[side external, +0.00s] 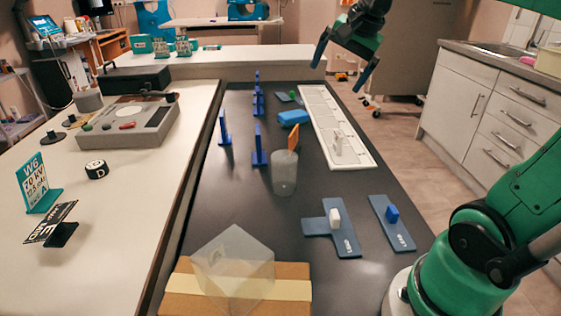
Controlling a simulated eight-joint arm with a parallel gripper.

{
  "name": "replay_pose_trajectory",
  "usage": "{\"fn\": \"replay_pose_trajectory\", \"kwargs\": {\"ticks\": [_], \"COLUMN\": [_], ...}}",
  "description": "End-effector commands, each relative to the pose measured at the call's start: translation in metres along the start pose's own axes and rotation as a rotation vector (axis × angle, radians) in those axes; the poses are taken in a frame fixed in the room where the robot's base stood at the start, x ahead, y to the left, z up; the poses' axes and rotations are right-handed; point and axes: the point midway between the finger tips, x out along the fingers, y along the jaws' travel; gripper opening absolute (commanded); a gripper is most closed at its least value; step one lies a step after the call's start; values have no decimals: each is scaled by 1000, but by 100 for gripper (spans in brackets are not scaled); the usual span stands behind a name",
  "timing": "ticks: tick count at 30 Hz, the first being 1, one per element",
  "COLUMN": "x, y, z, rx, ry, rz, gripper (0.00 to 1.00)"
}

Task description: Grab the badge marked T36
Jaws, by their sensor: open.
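I cannot read T36 on anything in view. Two flat blue-grey badges lie on the dark table at the right: one T-shaped (318,226) with a white block on it, one rectangular (403,239) with a blue block. Each has small white lettering too small to read surely. Another flat blue-grey piece (283,97) with a green block lies farther back. My gripper (343,75) is open and empty, in the air at the upper right, above the far end of the table and apart from everything there.
A white rack (318,112) lies along the table's right side. Blue uprights (224,130), a blue block (294,117) and a translucent cylinder (284,174) stand mid-table. A clear box (235,265) sits on cardboard (180,290) in front. A control console (125,121) stands on the left counter.

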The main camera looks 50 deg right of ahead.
Motion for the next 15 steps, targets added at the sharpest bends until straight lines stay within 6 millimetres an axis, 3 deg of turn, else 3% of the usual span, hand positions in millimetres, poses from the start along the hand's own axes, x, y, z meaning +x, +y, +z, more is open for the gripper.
{"fn": "replay_pose_trajectory", "kwargs": {"ticks": [1,6,10,13,15], "x": [15,54,71,77,78], "y": [-4,7,21,27,28], "z": [35,125,163,175,177], "rx": [-215,-854,-1144,-1246,-1268], "ry": [-3,31,63,76,80], "rz": [-28,-123,-178,-197,-201], "gripper": [100,100,100,74,70]}}
